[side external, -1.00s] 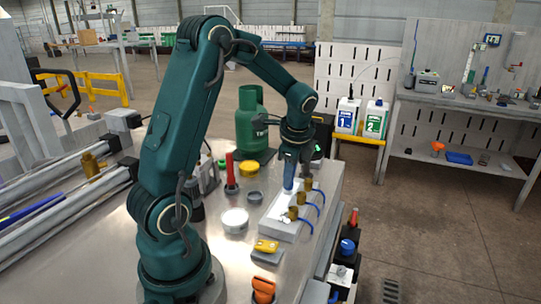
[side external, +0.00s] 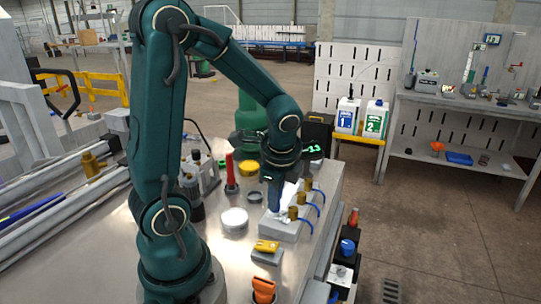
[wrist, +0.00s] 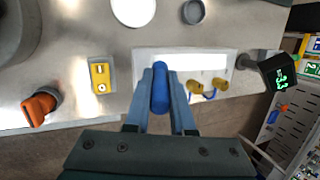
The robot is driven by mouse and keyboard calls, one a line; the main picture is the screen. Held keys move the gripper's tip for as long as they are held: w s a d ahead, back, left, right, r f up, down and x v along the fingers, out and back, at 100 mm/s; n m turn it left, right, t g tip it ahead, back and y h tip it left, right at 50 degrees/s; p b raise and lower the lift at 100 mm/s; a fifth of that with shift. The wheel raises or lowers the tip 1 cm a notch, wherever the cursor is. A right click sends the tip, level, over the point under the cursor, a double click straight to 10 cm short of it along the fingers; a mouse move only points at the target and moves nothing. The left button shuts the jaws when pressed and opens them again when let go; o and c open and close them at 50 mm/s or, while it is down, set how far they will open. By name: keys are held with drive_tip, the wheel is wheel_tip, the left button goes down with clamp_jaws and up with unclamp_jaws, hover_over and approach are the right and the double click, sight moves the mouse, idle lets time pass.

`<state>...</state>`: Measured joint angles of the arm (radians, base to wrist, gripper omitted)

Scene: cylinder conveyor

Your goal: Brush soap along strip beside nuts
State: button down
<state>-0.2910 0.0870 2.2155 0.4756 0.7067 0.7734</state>
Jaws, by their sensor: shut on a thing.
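My gripper (side external: 274,192) is shut on a blue-handled brush (wrist: 160,88), pointing down at the pale block (side external: 282,232). The brush's bristles are hidden, so I cannot tell if they touch. A bright white strip (wrist: 205,63) runs along the block in the wrist view, and the brush is over its left part. Brass nuts (side external: 293,212) with blue hoses line the block's right side in the side view. Two nuts (wrist: 194,86) show clearly in the wrist view, right of the brush. I cannot make out any soap film on the strip.
A white round tub (side external: 234,220) and a grey cup (side external: 255,196) stand left of the block. A yellow item (side external: 267,246) and an orange-topped item (side external: 263,290) are nearer. A red bottle (side external: 231,170), yellow lid (side external: 249,167) and green cylinder (side external: 249,120) stand behind.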

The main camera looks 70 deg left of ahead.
drive_tip(key=shift+s+d, duration=0.3)
drive_tip(key=shift+s, duration=0.05)
drive_tip(key=shift+r, duration=0.2)
drive_tip(key=shift+d+r, duration=0.1)
drive_tip(key=shift+r, duration=3.8)
drive_tip(key=shift+s, duration=0.1)
